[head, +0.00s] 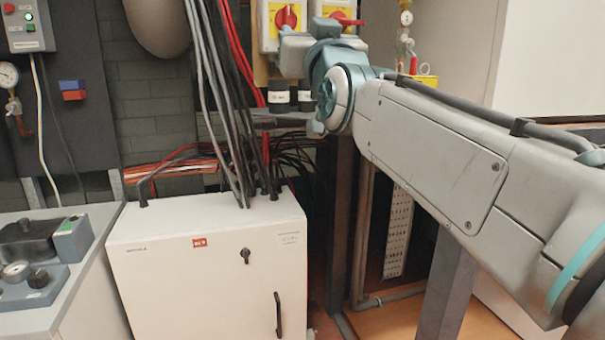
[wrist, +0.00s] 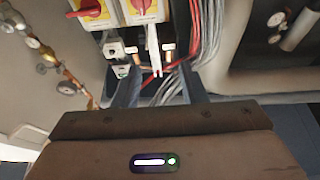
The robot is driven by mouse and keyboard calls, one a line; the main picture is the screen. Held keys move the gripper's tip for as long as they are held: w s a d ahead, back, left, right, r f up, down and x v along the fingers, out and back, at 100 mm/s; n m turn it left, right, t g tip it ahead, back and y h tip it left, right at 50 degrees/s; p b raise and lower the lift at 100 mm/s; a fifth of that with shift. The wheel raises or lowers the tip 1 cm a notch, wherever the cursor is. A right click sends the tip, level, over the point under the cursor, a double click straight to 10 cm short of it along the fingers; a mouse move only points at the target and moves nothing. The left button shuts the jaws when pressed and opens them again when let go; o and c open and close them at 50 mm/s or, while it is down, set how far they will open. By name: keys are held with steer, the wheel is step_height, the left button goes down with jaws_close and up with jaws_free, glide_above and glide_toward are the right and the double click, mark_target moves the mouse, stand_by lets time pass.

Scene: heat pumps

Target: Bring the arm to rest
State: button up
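My arm (head: 440,150) reaches in from the right of the head view, raised and stretched toward the back wall. Its wrist end (head: 325,75) is in front of the yellow-and-red switches, and the gripper itself cannot be made out there. In the wrist view my gripper (wrist: 160,80) shows two dark fingers standing apart, with nothing seen held between them. The gripper's broad body with a lit indicator fills the bottom of that view.
Red rotary switches (head: 286,18) on yellow plates are close behind the wrist. A white cabinet (head: 210,270) with cables rising from its top stands below left. A grey bench unit (head: 45,265) is at far left. Gauges and pipes (wrist: 50,60) line the wrist view's left.

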steer(key=s+d+f+g+h+p, duration=0.1)
steer(key=d+f+g+p, duration=0.2)
steer(key=f, duration=0.4)
steer(key=s+d+f+m+g+h+p, duration=0.1)
steer(key=d+f+g+h+p, duration=0.1)
steer(key=f+g+p, duration=0.3)
steer(key=s+d+f+g+h+p, duration=0.1)
steer(key=d+f+g, duration=0.15)
steer(key=f, duration=0.55)
steer(key=s+d+f+m+g+h+p, duration=0.1)
steer(key=s+d+f+g+p, duration=0.2)
steer(key=s+f, duration=0.4)
steer(key=s+d+f+m+g+h+p, duration=0.1)
steer(key=s+d+f+g+p, duration=0.2)
steer(key=s+f, duration=0.4)
steer(key=s+d+g, duration=0.1)
steer(key=s+g, duration=0.1)
steer(key=s, duration=0.1)
steer(key=shift+s+f, duration=0.25)
steer(key=shift+s, duration=0.1)
steer(key=shift+a, duration=0.15)
